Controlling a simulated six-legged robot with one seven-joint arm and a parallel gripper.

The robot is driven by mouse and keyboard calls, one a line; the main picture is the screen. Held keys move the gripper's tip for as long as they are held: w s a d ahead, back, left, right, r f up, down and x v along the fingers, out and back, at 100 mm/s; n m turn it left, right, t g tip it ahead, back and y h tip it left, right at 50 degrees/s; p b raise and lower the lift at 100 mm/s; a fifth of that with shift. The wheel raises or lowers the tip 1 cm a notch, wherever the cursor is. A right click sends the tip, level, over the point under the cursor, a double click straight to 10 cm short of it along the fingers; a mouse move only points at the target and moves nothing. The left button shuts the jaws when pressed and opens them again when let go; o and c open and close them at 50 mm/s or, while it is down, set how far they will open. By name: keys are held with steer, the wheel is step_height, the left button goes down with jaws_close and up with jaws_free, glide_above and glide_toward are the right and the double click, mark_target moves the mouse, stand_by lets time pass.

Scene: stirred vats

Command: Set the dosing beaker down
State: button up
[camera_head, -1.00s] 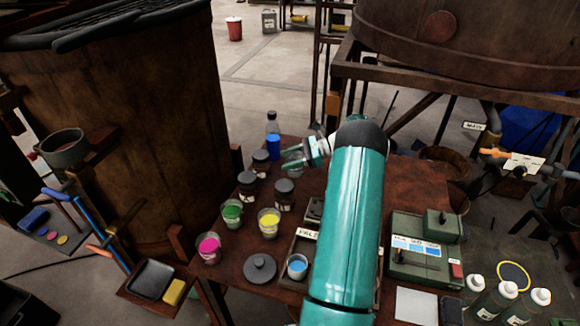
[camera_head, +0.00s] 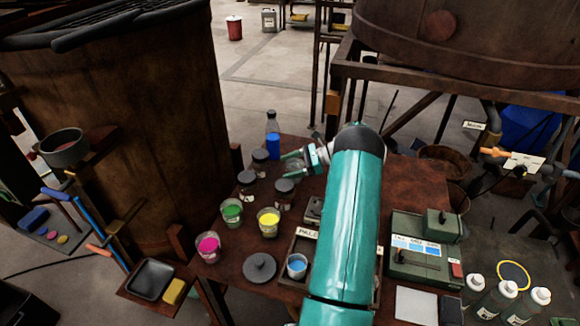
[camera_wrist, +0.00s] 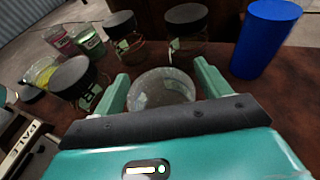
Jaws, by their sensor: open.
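The dosing beaker is a clear, round glass vessel. In the wrist view the beaker (camera_wrist: 160,90) stands upright, seemingly on the brown tabletop, between the fingers of my gripper (camera_wrist: 161,74). The fingers are apart, one on each side of it. Its lower near side is hidden behind my gripper's body. In the head view my gripper (camera_head: 291,162) is at the back of the table, and the beaker is small and hard to make out between the fingers.
Dark-lidded jars (camera_head: 284,192) stand close on the left. Green (camera_head: 232,212), yellow (camera_head: 269,222) and pink (camera_head: 208,246) cups stand nearer the front. Bare tabletop (camera_head: 415,185) lies to the right of my arm.

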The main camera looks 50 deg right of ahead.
steer(key=shift+r, duration=0.25)
steer(key=v, duration=1.2)
steer(key=w+a+r+n+g+h, duration=0.1)
steer(key=w+a+r+n+g, duration=0.4)
steer(key=a+r, duration=0.55)
steer(key=a+r+n+g+h, duration=0.1)
steer(key=a+r+n+h, duration=0.2)
steer(key=a, duration=0.7)
steer(key=a+r+n+g+h, duration=0.1)
steer(key=a+r+n, duration=0.25)
steer(key=a, duration=0.55)
steer(key=s+a+r+n+h, duration=0.2)
steer(key=s+a+r+n, duration=0.15)
steer(key=a, duration=0.35)
steer(key=s+a+r+n+h, duration=0.2)
steer(key=s+a+n, duration=0.15)
steer(key=a, duration=0.35)
steer(key=s+a+f+n+t+h, duration=0.2)
steer(key=s+a+n, duration=0.5)
steer(key=s, duration=0.5)
steer(key=shift+s+a+t, duration=0.2)
steer(key=shift+s+t, duration=0.05)
steer(key=shift+t, duration=0.35)
